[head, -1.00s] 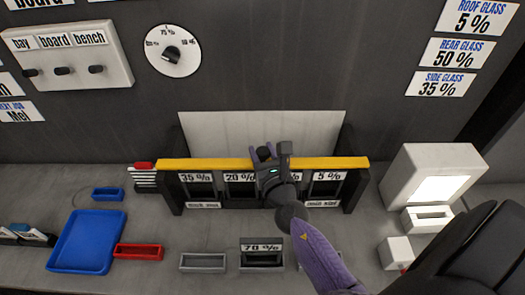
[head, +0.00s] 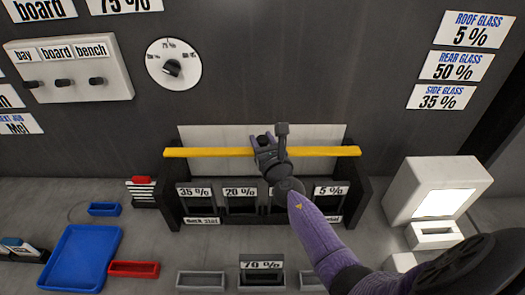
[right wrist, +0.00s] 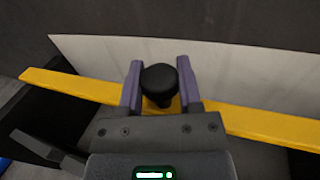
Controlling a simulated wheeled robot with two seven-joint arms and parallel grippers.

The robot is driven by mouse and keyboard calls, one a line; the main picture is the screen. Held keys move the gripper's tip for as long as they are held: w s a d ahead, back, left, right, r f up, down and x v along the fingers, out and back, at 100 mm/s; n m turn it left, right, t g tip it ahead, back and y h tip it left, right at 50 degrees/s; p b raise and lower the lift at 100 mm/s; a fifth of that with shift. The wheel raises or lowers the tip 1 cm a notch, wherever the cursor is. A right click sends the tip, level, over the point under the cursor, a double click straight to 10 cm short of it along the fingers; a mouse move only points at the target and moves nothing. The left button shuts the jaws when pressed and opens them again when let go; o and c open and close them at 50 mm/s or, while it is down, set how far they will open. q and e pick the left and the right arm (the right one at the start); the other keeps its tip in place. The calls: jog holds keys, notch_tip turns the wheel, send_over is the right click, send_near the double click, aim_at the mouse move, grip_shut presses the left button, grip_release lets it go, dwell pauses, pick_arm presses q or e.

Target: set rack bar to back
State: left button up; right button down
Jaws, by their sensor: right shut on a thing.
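The yellow rack bar (head: 210,152) lies across the top of the black rack (head: 362,196), near its back edge and in front of a pale panel (head: 310,135). A black knob (right wrist: 159,82) stands at the middle of the bar. My right gripper (head: 265,142) is shut on this knob; in the right wrist view its two purple fingers (right wrist: 160,85) flank the knob. The rack's slots carry labels such as 35 %, 20 % and 5 %; my right arm hides one label. My left gripper is not in view.
A white box with a lit face (head: 437,190) stands right of the rack. A blue tray (head: 80,258), a red holder (head: 133,268) and a 70 % holder (head: 262,277) lie in front. A wall with switches (head: 70,68) and a dial (head: 173,66) rises behind.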

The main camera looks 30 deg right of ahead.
jog(key=shift+r, duration=0.1)
jog(key=c, duration=0.7)
grip_release()
jog(key=o, duration=0.4)
jog(key=shift+w+d, duration=0.15)
jog(key=shift+w, duration=0.1)
jog(key=shift+s, duration=0.1)
jog(key=shift+s, duration=0.35)
jog(key=p+v, duration=0.1)
jog(key=v, duration=0.8)
jog(key=shift+s+a, duration=0.1)
jog(key=shift+a, duration=0.1)
